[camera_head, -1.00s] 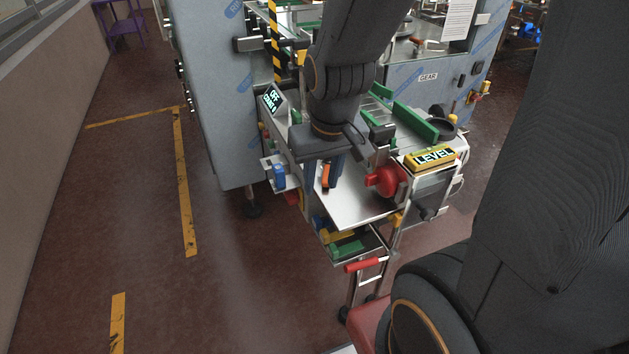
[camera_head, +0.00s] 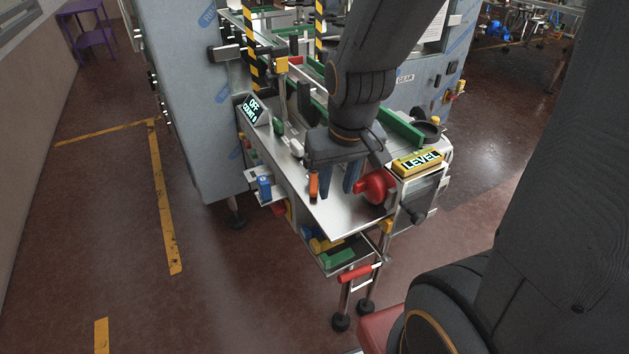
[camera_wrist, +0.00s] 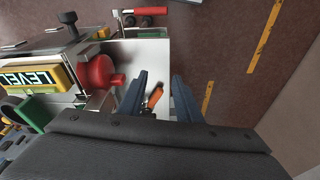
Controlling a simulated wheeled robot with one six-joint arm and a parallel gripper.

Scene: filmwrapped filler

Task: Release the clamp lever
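My gripper (camera_head: 345,177) is over the plate, with two blue fingers pointing down, apart and empty. In the head view the fingers are right of the lever, between it and a red round knob (camera_head: 376,187). In the wrist view the lever (camera_wrist: 155,97) shows in the gap between the open fingers (camera_wrist: 160,95), nearer the left one. I cannot tell whether anything touches.
A yellow LEVEL box (camera_head: 417,162) is right of the knob. A display reading OFF (camera_head: 254,108) and a blue handle (camera_head: 264,188) are to the left. A red handle (camera_head: 358,273) and green block (camera_head: 337,257) sit below. The floor at left is clear.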

